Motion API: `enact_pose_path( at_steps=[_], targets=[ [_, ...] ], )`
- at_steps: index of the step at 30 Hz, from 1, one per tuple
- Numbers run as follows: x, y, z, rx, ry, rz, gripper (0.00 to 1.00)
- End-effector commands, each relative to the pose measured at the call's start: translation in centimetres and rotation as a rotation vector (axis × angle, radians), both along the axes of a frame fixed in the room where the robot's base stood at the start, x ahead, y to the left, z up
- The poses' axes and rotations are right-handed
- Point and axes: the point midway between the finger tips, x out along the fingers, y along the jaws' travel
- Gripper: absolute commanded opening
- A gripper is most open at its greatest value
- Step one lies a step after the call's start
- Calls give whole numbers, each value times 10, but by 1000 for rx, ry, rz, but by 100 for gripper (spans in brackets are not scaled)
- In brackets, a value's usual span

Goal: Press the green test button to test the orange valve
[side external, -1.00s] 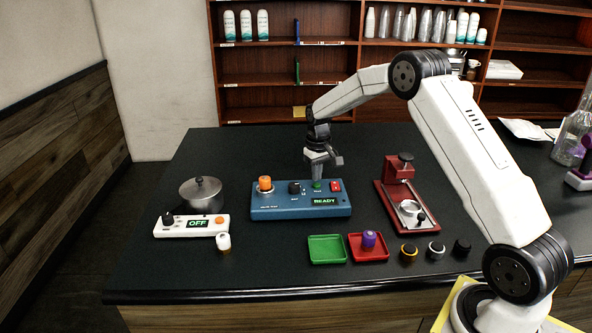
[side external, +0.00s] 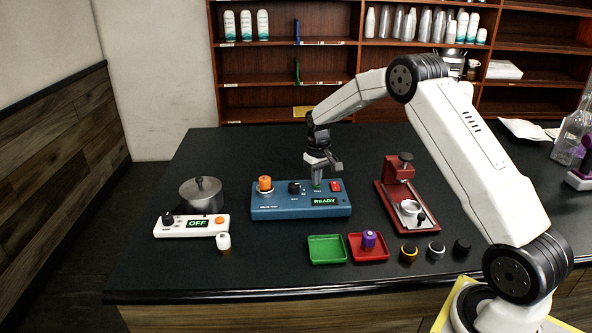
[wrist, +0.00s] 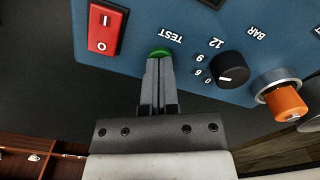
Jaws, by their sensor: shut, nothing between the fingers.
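The blue test box (side external: 280,210) stands on the dark counter with a display reading READY (side external: 324,201). The orange valve (side external: 265,184) sits upright at its left end; it also shows in the wrist view (wrist: 286,102). The green test button (wrist: 160,51) lies beside the TEST label, partly covered by my fingertips. My gripper (side external: 317,186) is shut and empty, pointing down with its tips at the button. In the wrist view, the shut fingers (wrist: 158,62) meet the button's edge; I cannot tell whether it is pressed in.
A red rocker switch (wrist: 107,29) and a black dial (wrist: 231,69) flank the button. A red press (side external: 397,190) stands to the right. A green tray (side external: 327,249) and a red tray (side external: 383,252) holding a purple valve (side external: 369,239) lie in front. A pot (side external: 200,192) is at left.

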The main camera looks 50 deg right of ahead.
Motion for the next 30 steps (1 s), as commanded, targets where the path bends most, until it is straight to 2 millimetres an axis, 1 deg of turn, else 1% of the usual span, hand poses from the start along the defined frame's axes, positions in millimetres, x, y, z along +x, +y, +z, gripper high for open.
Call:
enact_pose_path(
  at_steps=[7,16,30],
  targets=[
    [0,0,-3,0,0,0,0],
    [0,0,-1,0,0,0,0],
    [0,0,20,0,-1,0,0]
  ],
)
